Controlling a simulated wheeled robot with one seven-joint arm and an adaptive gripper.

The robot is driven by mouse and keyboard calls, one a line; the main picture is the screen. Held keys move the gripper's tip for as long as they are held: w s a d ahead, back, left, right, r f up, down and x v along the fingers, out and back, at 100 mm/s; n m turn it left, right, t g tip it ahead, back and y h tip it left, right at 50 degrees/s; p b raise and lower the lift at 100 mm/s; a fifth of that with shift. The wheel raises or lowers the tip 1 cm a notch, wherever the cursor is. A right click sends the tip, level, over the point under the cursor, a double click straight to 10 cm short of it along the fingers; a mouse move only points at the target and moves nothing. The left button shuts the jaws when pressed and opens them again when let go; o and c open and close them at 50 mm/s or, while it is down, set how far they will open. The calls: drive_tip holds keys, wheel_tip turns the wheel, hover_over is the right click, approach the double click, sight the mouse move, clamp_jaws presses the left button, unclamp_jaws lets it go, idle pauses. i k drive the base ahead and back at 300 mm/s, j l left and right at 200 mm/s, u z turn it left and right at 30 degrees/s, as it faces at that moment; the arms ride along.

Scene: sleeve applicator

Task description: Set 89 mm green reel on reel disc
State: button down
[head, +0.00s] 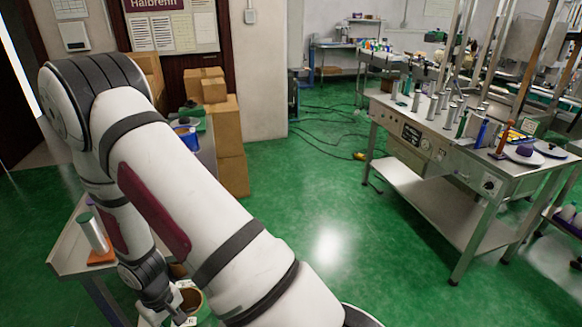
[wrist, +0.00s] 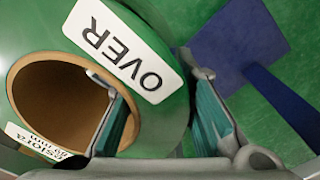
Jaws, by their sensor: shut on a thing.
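The green reel (wrist: 60,25) fills the left of the wrist view, with a brown core, a white "OVER" label and a smaller label that reads 89 mm. My gripper (wrist: 150,75) has one finger inside the core and the other outside, shut on the reel's wall. In the head view my gripper (head: 160,304) is low at the left, and the reel (head: 204,312) is partly hidden behind my arm. I cannot tell which is the reel disc.
The machine table (head: 440,132) holds several silver cylinders. A small side table (head: 62,262) at the left carries a silver cylinder (head: 92,232) on an orange base. Cardboard boxes (head: 230,130) stand behind. A blue flat object (wrist: 235,45) shows beyond the reel. The middle floor is open; cables lie behind.

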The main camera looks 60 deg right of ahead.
sight(523, 154)
drive_tip(key=k+z, duration=0.45)
drive_tip(key=z, duration=1)
drive_tip(key=i+l+z, duration=0.1)
drive_tip(key=l+z, duration=0.2)
drive_tip(key=l, duration=0.15)
drive_tip(key=i+l+z, duration=0.25)
drive_tip(key=l, duration=0.2)
drive_tip(key=i+l, duration=0.1)
drive_tip(key=l, duration=0.4)
drive_tip(key=i+l, duration=0.1)
drive_tip(key=l, duration=0.4)
drive_tip(key=i+l, duration=0.1)
drive_tip(key=l, duration=0.35)
